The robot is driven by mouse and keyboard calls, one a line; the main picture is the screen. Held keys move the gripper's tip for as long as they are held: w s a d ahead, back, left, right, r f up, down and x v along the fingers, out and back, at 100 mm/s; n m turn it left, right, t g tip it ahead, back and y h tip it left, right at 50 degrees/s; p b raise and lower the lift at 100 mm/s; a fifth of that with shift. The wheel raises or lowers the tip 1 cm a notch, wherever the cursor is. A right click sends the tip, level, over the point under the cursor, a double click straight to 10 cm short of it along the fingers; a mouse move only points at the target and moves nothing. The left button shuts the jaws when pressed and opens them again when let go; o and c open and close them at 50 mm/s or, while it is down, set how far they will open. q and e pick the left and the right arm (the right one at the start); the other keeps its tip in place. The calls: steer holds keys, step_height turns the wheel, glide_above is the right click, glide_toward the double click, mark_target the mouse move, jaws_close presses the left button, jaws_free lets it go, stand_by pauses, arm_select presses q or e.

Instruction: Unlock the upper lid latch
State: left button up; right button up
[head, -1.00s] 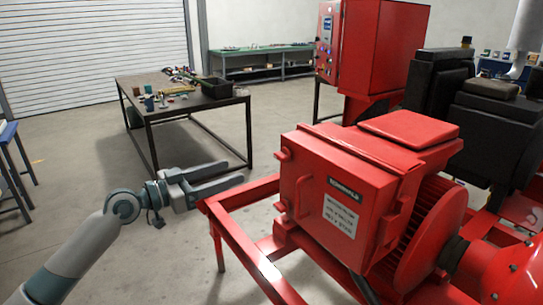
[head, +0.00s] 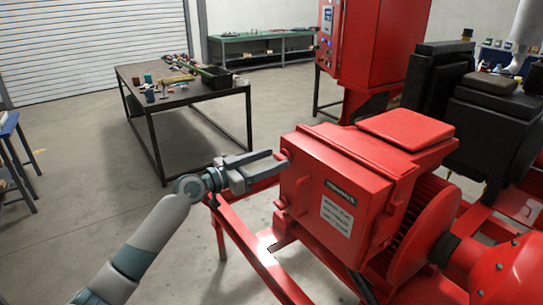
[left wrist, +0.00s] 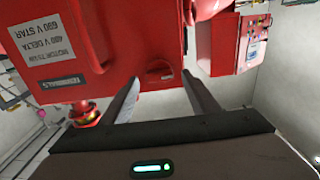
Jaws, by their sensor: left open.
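The red terminal box (head: 338,190) on the motor has a closed front lid with a black label strip and a white voltage plate. The upper lid latch, a small red knob (left wrist: 158,70), shows in the left wrist view on the lid's edge, beyond and between my fingertips. In the head view my fingers mostly cover it. My left gripper (head: 277,160) is open and empty at the lid's upper left edge; it also shows in the left wrist view (left wrist: 160,90). I cannot tell whether the fingers touch the latch. A lower latch (head: 280,205) is below. My right gripper is not in view.
A red frame rail (head: 255,255) runs below the box. A dark workbench (head: 185,95) with tools stands behind my left arm. A red control cabinet (head: 375,50) stands at the back. The floor left of the skid is clear.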

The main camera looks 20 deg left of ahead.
arm_select(q)
steer(key=shift+w+d, duration=0.2)
steer(key=shift+c, duration=0.3)
steer(key=c, duration=1)
